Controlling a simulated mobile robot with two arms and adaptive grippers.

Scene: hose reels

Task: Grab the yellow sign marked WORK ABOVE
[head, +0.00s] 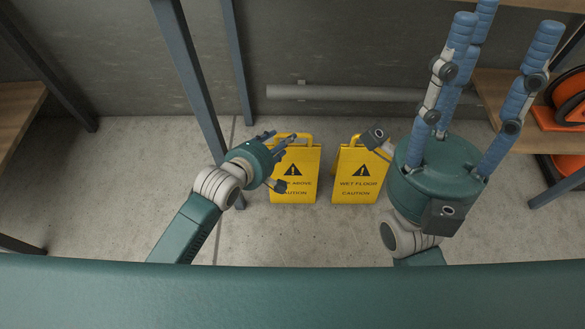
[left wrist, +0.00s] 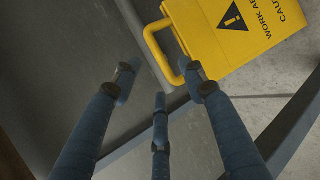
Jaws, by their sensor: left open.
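The yellow WORK ABOVE sign (head: 302,172) stands upright on the concrete floor in the head view, with a handle loop on top. My left gripper (head: 280,160) is at its left side and covers part of its lettering. In the left wrist view the sign (left wrist: 240,30) is at the upper right. Its handle (left wrist: 160,45) lies just beyond the fingertips of my left gripper (left wrist: 150,85), which are spread and hold nothing. My right gripper (head: 505,55) is raised at the upper right, its blue fingers pointing up and apart, with nothing between them.
A second yellow sign, marked WET FLOOR (head: 358,178), stands just right of the first. A grey pipe (head: 345,93) runs along the wall behind. Blue-grey shelf posts (head: 188,75) stand close to my left arm. Orange hose reels (head: 568,98) sit on the right shelf.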

